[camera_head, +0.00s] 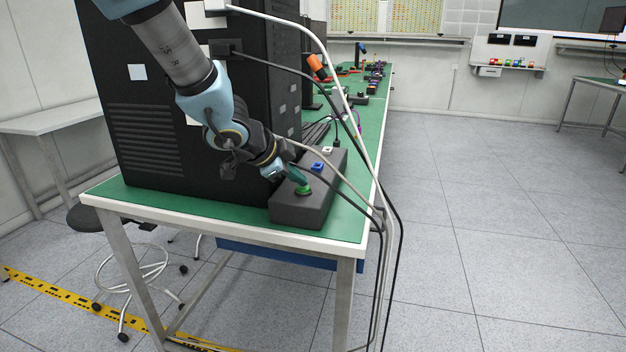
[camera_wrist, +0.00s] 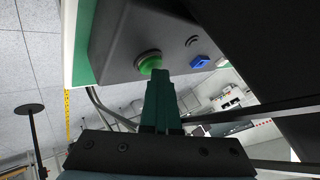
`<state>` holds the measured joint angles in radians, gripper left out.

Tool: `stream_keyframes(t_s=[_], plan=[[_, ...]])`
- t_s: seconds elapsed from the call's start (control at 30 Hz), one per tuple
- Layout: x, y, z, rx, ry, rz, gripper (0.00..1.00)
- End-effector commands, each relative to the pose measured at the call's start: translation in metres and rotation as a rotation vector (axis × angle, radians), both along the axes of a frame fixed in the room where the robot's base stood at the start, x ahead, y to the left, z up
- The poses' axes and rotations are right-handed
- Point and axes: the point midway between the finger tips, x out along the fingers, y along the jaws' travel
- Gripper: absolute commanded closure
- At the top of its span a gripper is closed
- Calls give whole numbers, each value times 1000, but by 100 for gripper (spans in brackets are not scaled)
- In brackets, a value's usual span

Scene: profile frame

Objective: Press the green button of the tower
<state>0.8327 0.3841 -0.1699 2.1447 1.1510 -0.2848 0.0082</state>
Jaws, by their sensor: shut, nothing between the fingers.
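The tower is a tall black cabinet (camera_head: 150,110) standing on a green-topped table. A dark grey control box (camera_head: 290,208) sits at its front right on the table. The green button (camera_head: 303,189) is on the box's near end, and a blue button (camera_head: 317,166) and a white button (camera_head: 327,151) lie farther back. My gripper (camera_head: 301,182) is shut and empty, with its green fingertips at the green button. In the wrist view the green button (camera_wrist: 150,63) is right at the tips of the shut fingers (camera_wrist: 161,84). I cannot tell whether the fingertips touch it or whether it is pushed in.
Black and white cables (camera_head: 340,100) hang from the cabinet, pass close to my gripper and drop over the table's right edge (camera_head: 372,190). Several tools and parts (camera_head: 365,75) lie farther back on the table. The floor to the right (camera_head: 480,220) is clear.

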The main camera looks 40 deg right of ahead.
Motion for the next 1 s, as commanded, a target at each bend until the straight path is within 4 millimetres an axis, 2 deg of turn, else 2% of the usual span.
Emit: stream_keyframes(t_s=[0.27,0.8,1.0], plan=[[0,0,2,1,0,1,100],[0,0,52,-2,1,1,100],[0,0,62,-2,1,1,100]])
